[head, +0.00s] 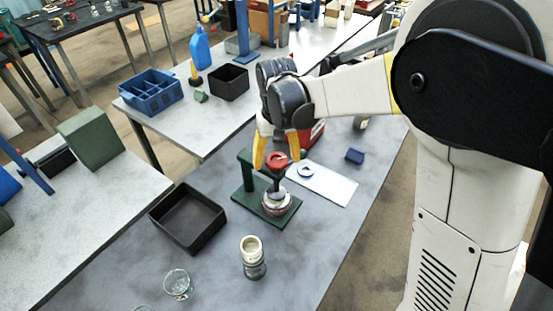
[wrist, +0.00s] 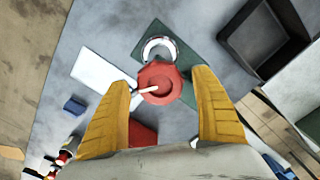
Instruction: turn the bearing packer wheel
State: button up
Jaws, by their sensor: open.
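The bearing packer (head: 250,200) has a green base and post and stands on the grey table in the head view. Its red wheel (head: 277,159) sits on top, above a round metal cup (head: 276,201). My gripper (head: 277,164) is over the packer from above, its yellow fingers open on either side of the wheel. In the wrist view the red wheel (wrist: 165,92), with a pale handle (wrist: 147,89), lies between the spread fingertips of my gripper (wrist: 162,77). A gap shows on each side, with no clear contact.
A black tray (head: 188,217) lies left of the packer. A jar (head: 253,262) and a clear glass (head: 178,284) stand in front. A white sheet with a ring (head: 306,171) and a blue block (head: 354,156) lie to the right. A red object is behind my gripper.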

jog(key=c, duration=1.2)
jog(key=shift+m, duration=3.1)
jog(key=o, duration=1.2)
jog(key=shift+r, duration=0.1)
